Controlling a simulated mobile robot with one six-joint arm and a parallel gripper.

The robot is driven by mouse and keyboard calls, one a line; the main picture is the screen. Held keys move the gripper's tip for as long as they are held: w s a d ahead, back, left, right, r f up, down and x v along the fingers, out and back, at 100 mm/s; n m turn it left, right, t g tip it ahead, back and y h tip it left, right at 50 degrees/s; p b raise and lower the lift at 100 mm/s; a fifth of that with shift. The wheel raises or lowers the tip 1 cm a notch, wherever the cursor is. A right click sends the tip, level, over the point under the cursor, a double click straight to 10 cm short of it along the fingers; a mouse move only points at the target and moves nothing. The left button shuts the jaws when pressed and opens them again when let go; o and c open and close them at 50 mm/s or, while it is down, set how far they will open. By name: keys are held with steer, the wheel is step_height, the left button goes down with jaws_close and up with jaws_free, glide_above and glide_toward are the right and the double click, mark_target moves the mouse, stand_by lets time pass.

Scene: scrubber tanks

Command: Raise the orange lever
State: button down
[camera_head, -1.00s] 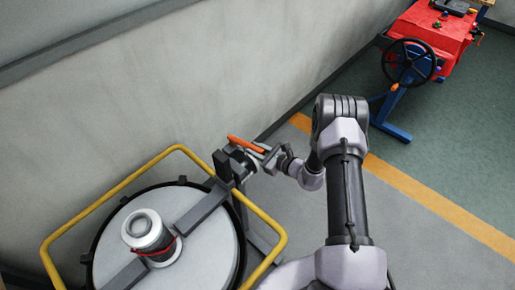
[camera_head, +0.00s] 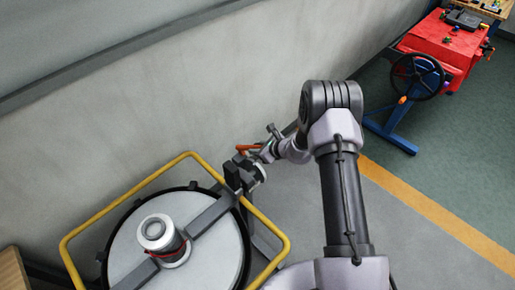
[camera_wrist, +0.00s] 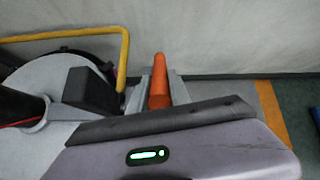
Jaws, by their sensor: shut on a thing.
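The orange lever (camera_head: 246,148) sits by a dark valve block (camera_head: 236,177) at the upper right side of the round tank, close to the wall. In the wrist view the orange lever (camera_wrist: 159,82) points away from me, between the grey fingers. My gripper (camera_head: 262,150) is shut on the lever, with one finger on each side of it in the wrist view. The lever's lower end is hidden by my gripper and wrist housing.
The round tank (camera_head: 128,232) has a light lid, a central metal cap and a yellow guard rail (camera_head: 120,199) around it. The grey wall (camera_head: 180,90) is close behind the lever. A red workbench with a handwheel (camera_head: 417,76) stands at the upper right.

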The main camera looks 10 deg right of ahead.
steer(key=shift+w+r, duration=0.1)
steer(key=shift+r, duration=0.05)
steer(key=c, duration=1.2)
jaws_free()
steer(key=shift+a, duration=0.1)
steer(key=p+v, duration=0.2)
steer(key=v, duration=1.5)
steer(key=shift+p, duration=0.35)
